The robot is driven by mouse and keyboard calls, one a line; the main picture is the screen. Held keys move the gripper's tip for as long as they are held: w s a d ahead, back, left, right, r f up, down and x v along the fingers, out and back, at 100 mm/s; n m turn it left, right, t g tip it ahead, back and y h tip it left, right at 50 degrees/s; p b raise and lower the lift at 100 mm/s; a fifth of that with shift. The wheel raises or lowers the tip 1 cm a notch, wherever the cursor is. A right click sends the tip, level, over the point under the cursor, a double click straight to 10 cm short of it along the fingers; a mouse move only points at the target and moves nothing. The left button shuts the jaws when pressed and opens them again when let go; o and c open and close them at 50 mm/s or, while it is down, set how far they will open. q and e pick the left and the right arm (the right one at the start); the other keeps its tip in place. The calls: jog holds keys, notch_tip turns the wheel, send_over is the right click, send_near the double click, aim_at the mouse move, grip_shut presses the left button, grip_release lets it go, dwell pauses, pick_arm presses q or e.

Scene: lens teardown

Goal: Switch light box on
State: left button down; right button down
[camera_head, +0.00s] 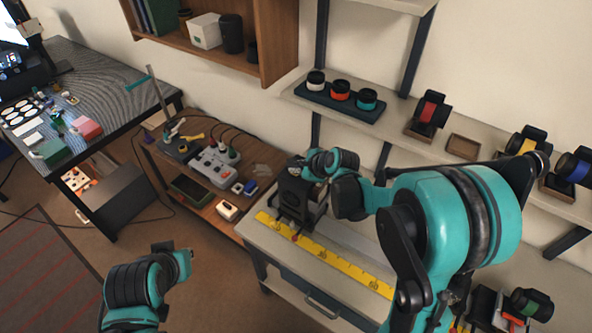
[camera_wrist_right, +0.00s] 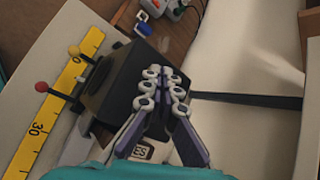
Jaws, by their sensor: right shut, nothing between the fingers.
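A black box-shaped device (camera_head: 292,196) stands on the light bench beside a yellow ruler strip (camera_head: 335,262). In the right wrist view the black device (camera_wrist_right: 115,88) has levers with a red and a yellow ball on its left. I cannot tell for sure whether it is the light box; no lit panel or clear switch shows on it. My right gripper (camera_wrist_right: 163,75) is shut and empty, its fingertips over the device's right part. In the head view the right gripper (camera_head: 298,168) is small and partly merges with the device. My left arm's end (camera_head: 180,262) is at lower left; its fingers cannot be made out.
A grey control unit (camera_head: 214,166) with cables sits on the wooden table left of the bench. A wall shelf (camera_head: 450,165) behind holds several lens parts, including a dark tray (camera_head: 340,100) with three rings. A dark workbench (camera_head: 110,75) stands at far left.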

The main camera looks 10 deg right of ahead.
dwell(0.3)
jog(key=shift+f+b, duration=0.5)
jog(key=shift+s, duration=0.1)
jog(key=shift+r, duration=0.4)
jog(key=shift+r+p, duration=0.15)
jog(key=shift+p, duration=0.2)
notch_tip(320, 180, up, 6)
jog(key=p, duration=0.4)
